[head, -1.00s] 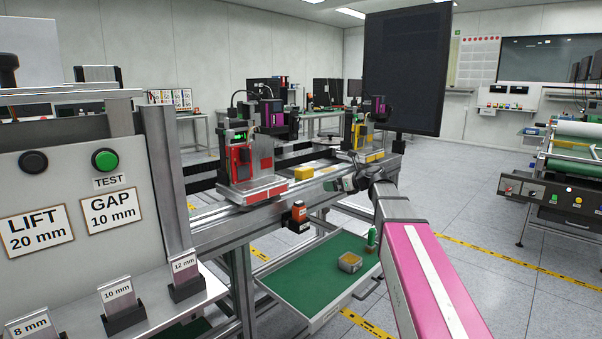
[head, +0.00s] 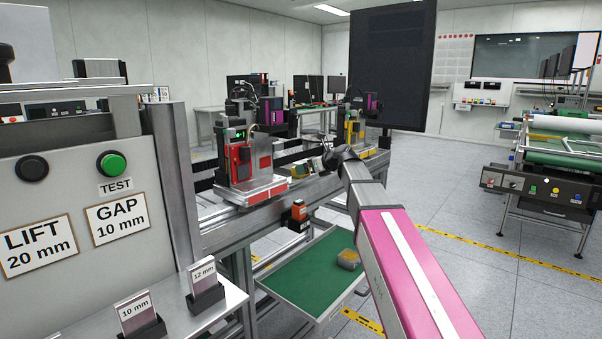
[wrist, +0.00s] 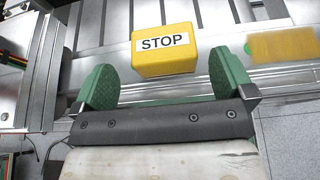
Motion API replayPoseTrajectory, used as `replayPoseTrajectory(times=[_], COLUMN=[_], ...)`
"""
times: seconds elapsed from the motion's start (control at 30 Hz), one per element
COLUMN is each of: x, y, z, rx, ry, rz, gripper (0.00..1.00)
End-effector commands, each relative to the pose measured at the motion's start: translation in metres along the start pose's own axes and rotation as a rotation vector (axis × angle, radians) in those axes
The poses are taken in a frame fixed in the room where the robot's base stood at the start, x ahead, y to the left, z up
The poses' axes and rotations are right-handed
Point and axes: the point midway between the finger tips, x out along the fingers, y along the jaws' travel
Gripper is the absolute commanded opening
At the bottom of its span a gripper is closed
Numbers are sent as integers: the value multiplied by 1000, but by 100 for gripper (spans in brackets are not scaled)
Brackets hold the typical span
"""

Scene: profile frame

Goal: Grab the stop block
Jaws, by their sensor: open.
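The stop block (wrist: 165,48) is a yellow block with a white STOP label. In the wrist view it sits on a metal rail, just ahead of the fingertips and roughly centred between them. My gripper (wrist: 165,85) has two green-padded fingers spread wide, with nothing held between them. The block appears slightly turned and apart from both fingers.
A second yellow piece (wrist: 283,45) lies beyond the right finger. The red station (head: 245,165) stands left of my gripper and a yellow station (head: 352,132) behind it.

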Motion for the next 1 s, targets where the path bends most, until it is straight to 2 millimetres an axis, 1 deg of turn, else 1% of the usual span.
replayPoseTrajectory(times=[0.23,0.33,0.43,0.6,0.63,0.67,0.7,0.8,1.0], x=[31,44,49,49,49,49,49,48,48], y=[-6,-5,-4,-4,-4,-4,-4,-4,-4], z=[1,0,0,0,0,0,0,0,0], rx=[0,0,0,0,0,0,0,0,0], ry=[0,0,0,0,0,0,0,0,-1], rz=[1,1,1,0,0,0,0,0,0], gripper=[100,100,100,100,97,87,74,45,45])
